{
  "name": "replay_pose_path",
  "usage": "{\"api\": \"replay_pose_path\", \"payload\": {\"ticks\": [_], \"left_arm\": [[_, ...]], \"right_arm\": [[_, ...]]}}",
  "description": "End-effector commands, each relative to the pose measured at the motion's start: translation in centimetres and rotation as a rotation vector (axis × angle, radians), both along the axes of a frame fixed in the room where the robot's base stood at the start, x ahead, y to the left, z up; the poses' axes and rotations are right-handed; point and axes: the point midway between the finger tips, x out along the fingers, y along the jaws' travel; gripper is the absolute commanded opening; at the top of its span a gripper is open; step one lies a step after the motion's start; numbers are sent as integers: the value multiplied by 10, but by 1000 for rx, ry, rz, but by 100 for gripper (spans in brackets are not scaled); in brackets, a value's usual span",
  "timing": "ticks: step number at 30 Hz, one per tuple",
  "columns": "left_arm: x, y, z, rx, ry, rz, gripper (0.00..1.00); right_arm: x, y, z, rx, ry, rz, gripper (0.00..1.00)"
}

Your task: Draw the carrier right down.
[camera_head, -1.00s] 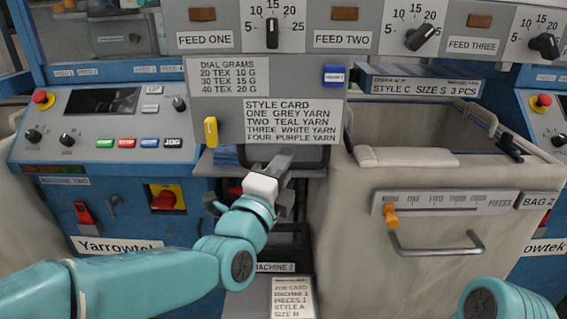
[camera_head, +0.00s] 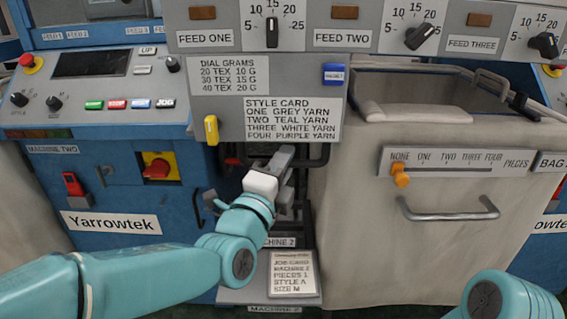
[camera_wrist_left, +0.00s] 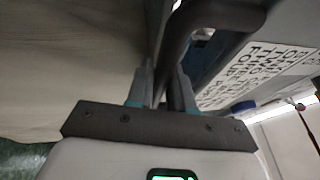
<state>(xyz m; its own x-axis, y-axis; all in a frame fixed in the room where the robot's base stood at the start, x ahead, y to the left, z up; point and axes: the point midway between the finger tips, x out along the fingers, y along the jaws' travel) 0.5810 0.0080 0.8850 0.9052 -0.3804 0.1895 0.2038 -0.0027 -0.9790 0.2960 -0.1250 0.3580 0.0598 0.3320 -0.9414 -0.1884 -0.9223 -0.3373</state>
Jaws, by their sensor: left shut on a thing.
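The carrier is a grey panel (camera_head: 225,118) with feed dials, a dial table and a style card, and its top is out of view in the head view. A dark bar handle (camera_head: 321,156) hangs under its lower edge. My left gripper (camera_head: 283,160) is at this handle. In the left wrist view its fingers (camera_wrist_left: 160,85) are closed around the dark bar (camera_wrist_left: 180,45). The carrier's lower edge stands above the job card (camera_head: 292,273) on the machine's lower front. My right gripper is out of view; only a link of that arm shows.
At left is a blue machine with a sloped control console (camera_head: 95,90) and a red switch on a yellow plate (camera_head: 159,167). At right is a beige fabric bag (camera_head: 350,200) with a piece scale, an orange pointer (camera_head: 400,175) and a grey handle (camera_head: 448,212).

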Motion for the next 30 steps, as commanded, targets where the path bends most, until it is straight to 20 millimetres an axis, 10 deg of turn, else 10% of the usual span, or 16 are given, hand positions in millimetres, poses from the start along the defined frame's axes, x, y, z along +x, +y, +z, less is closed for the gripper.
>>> {"api": "replay_pose_path", "payload": {"ticks": [1, 2, 4, 17, 30], "left_arm": [[0, -3, -11, 9, 24, -6, 0], [0, -3, -11, 9, 24, -6, 25], [0, -2, -10, 9, 23, -5, 42], [-6, 2, -6, 4, 11, -3, 42], [-102, 43, -24, 5, 13, -3, 42]], "right_arm": [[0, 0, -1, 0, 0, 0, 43], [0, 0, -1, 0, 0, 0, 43], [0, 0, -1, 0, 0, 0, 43], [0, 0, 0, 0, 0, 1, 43], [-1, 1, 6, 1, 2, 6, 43]]}}
